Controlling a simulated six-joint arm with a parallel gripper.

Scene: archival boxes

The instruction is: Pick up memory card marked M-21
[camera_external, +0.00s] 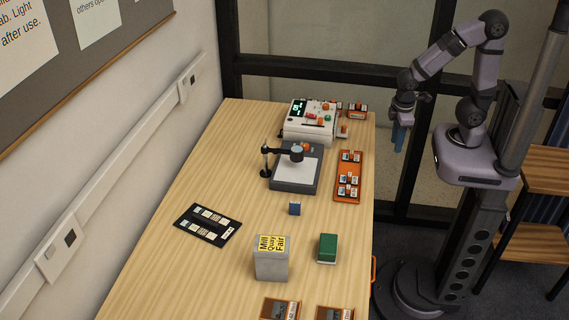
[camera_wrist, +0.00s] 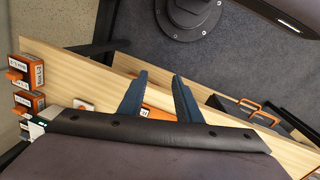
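No marking M-21 is readable in either view, so I cannot tell which item is that memory card. A black holder (camera_external: 191,225) on the left of the table carries several small light cards with labels too small to read. A small blue block (camera_external: 295,208) stands alone mid-table. An orange tray (camera_external: 347,195) near the right edge holds several small labelled items. My gripper (camera_external: 398,150) hangs past the table's right edge, apart from everything. In the wrist view, my gripper (camera_wrist: 160,74) has its two blue fingers spread with nothing between them.
A white machine (camera_external: 310,133) with a display and a dark stand (camera_external: 281,182) occupy the far table. A grey box (camera_external: 272,265) and green box (camera_external: 327,249) stand nearer. Orange-and-black boxes (camera_wrist: 32,71) show in the wrist view. The left middle table (camera_external: 180,270) is clear.

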